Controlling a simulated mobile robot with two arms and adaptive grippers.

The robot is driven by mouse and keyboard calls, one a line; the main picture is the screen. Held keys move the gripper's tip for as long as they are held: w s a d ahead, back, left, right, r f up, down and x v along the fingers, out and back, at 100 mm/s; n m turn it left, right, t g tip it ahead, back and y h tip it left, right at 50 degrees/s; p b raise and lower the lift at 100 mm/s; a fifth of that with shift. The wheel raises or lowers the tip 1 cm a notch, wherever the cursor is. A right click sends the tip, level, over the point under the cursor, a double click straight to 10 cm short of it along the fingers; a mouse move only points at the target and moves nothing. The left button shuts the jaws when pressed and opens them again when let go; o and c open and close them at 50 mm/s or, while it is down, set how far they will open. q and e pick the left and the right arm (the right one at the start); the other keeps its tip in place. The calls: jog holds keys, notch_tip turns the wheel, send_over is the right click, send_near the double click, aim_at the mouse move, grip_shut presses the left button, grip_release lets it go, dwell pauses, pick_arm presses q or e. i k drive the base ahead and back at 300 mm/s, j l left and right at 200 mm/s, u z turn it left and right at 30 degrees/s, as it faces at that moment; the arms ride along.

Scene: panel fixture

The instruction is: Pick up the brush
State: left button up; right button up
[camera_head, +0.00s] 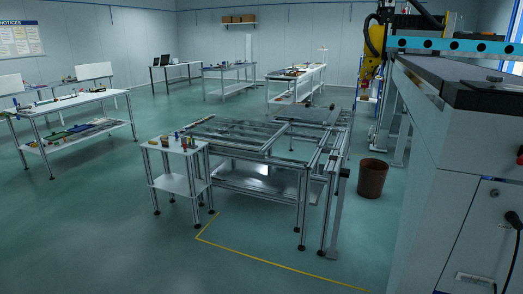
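Several small items (187,143) stand on a small white side table (158,146) left of the metal frame fixture (240,150). They show yellow, brown and dark colours. They are too small for me to tell whether one of them is the brush. Neither of my grippers is in view.
A brown bin (372,178) stands right of the fixture. A large grey machine (440,185) fills the right side. A white workbench (70,103) with tools is at the left, and more benches stand at the back. The floor in front, with a yellow line (275,262), is clear.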

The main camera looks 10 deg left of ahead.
aim_at(165, 143)
jog(key=i+j+u, duration=0.2)
jog(key=i+u, duration=0.65)
jog(key=i, duration=0.15)
jog(key=i+l+u, duration=0.15)
jog(key=i+u, duration=0.3)
